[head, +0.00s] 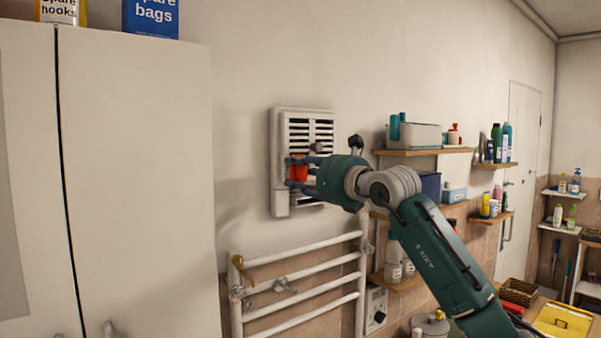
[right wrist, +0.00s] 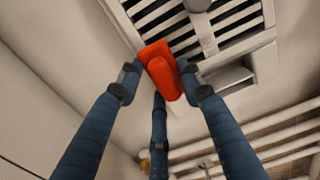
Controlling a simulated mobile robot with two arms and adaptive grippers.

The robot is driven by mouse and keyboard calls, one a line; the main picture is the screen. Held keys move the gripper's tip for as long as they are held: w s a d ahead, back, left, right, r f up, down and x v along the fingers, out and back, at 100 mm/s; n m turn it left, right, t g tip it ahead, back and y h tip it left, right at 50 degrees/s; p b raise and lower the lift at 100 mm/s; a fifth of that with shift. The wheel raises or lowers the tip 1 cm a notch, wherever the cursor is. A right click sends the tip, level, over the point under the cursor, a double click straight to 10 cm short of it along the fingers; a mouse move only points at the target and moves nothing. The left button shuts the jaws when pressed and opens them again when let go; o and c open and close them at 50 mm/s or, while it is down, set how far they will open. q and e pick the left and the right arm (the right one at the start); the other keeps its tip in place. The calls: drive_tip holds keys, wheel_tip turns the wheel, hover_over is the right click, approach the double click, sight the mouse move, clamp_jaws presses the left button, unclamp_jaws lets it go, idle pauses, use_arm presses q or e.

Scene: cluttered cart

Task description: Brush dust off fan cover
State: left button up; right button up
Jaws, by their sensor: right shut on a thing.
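The white fan cover (head: 279,150) with dark horizontal slats is fixed to the wall, left of the shelves. It fills the top of the right wrist view (right wrist: 268,42). My right gripper (head: 302,172) is shut on a red brush (head: 299,169) in front of the cover's lower part. In the right wrist view its blue fingers close around the red piece (right wrist: 161,70), which lies over the slats' near edge. I cannot tell whether the brush touches the cover; its bristles and any dust are not clear. My left gripper is out of view.
A white towel rail (head: 300,267) with metal clips is below the cover. A tall white cabinet (head: 135,180) stands at left. Wooden shelves (head: 425,152) with bottles and boxes are close behind my right arm. The wall between cabinet and cover is bare.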

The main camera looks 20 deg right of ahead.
drive_tip(key=w+d+p, duration=0.2)
drive_tip(key=d+p, duration=0.1)
drive_tip(key=d, duration=0.3)
drive_tip(key=shift+w+d+p, duration=0.3)
drive_tip(key=shift+d+p, duration=0.05)
drive_tip(key=shift+p, duration=0.05)
idle(0.3)
drive_tip(key=shift+s+a+f+b, duration=0.1)
drive_tip(key=shift+s+a+b, duration=0.25)
drive_tip(key=shift+a+b, duration=0.5)
drive_tip(key=shift+s+a+b, duration=0.35)
drive_tip(key=shift+a+b, duration=0.2)
drive_tip(key=shift+a, duration=0.55)
drive_tip(key=shift+s+a+f+b, duration=0.1)
drive_tip(key=shift+s+a+b, duration=0.25)
drive_tip(key=shift+a+b, duration=0.5)
drive_tip(key=shift+s+a+r, duration=0.25)
drive_tip(key=shift+a, duration=0.4)
